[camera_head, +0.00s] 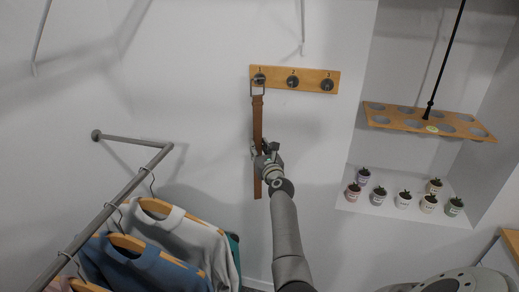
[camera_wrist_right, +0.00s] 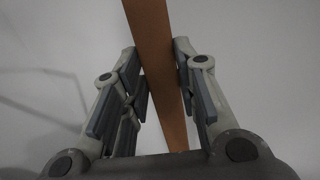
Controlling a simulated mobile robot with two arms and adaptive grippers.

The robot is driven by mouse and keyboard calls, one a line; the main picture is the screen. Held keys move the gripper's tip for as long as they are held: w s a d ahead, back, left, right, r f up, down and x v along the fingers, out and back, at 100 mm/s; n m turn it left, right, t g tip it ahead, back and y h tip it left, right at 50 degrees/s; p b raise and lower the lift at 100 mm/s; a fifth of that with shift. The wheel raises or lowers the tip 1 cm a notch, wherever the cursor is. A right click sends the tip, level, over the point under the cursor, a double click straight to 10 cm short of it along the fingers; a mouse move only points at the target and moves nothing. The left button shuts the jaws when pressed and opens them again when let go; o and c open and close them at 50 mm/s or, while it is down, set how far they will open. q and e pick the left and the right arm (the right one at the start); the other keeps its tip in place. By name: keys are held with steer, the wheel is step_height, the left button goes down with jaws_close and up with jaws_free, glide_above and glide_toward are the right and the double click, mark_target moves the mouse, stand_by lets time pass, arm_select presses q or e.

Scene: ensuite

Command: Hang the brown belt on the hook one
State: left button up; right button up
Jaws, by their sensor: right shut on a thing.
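The brown belt (camera_head: 257,120) hangs nearly vertical along the white wall, its metal buckle (camera_head: 258,88) at the top. The wooden hook rack (camera_head: 310,86) carries three dark round hooks. The buckle overlaps the lower part of the leftmost hook (camera_head: 259,78); I cannot tell whether it is around the hook or only in front of it. My right gripper (camera_head: 259,150) is shut on the belt's strap around its middle. In the right wrist view the strap (camera_wrist_right: 155,50) runs between the two fingers (camera_wrist_right: 160,85). My left gripper is not in view.
A clothes rail (camera_head: 115,205) with hanging shirts (camera_head: 180,235) stands at the lower left. A wooden board with round holes (camera_head: 430,122) hangs at the right. Several small potted plants (camera_head: 403,200) stand in the niche below it. The wall around the rack is clear.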

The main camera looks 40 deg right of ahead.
steer(key=o, duration=1.2)
steer(key=shift+c, duration=0.2)
steer(key=shift+s, duration=0.1)
